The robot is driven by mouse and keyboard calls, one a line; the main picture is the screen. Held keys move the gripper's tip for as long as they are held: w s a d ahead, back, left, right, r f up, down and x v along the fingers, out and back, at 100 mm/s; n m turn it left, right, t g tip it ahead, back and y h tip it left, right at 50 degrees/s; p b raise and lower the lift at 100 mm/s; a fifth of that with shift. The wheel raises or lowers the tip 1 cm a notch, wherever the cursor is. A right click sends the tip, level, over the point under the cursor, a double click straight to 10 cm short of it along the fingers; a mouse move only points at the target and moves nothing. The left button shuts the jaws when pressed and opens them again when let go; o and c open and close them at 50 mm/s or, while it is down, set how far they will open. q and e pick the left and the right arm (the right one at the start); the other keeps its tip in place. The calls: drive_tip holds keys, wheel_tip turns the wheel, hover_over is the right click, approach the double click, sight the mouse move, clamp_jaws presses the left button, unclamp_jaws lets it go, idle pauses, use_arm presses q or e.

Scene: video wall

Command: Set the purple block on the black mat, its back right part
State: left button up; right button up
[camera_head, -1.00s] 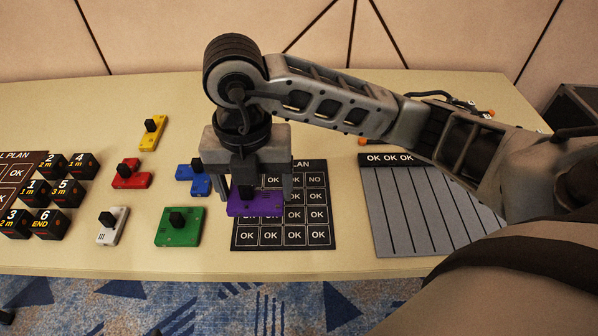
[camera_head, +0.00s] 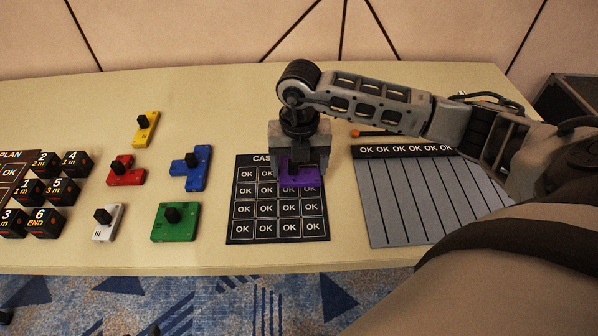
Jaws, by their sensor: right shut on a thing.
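The purple block (camera_head: 300,178) is in the jaws of my right gripper (camera_head: 298,168). It covers part of the back right cells of the black mat (camera_head: 280,236), a grid of "OK" cells. I cannot tell whether the block touches the mat or hangs just above it. My right gripper comes down from above and hides the mat's back right corner and the block's knob. My left gripper is not in view.
Left of the mat, green (camera_head: 175,230), blue (camera_head: 196,175), red (camera_head: 126,178), white (camera_head: 109,226) and yellow (camera_head: 146,132) blocks stand on the table. Black numbered cubes (camera_head: 46,222) are further left. A grey striped board (camera_head: 400,200) lies to the right.

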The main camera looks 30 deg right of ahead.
sight(299, 171)
wheel_tip(299, 171, down, 2)
drive_tip(key=shift+f, duration=0.2)
drive_tip(key=shift+a+f, duration=0.1)
drive_tip(key=shift+f, duration=0.05)
drive_tip(key=shift+f, duration=0.1)
drive_tip(key=o, duration=1.1)
drive_tip(key=shift+o, duration=0.2)
drive_tip(key=shift+r, duration=0.6)
wheel_tip(299, 171, up, 11)
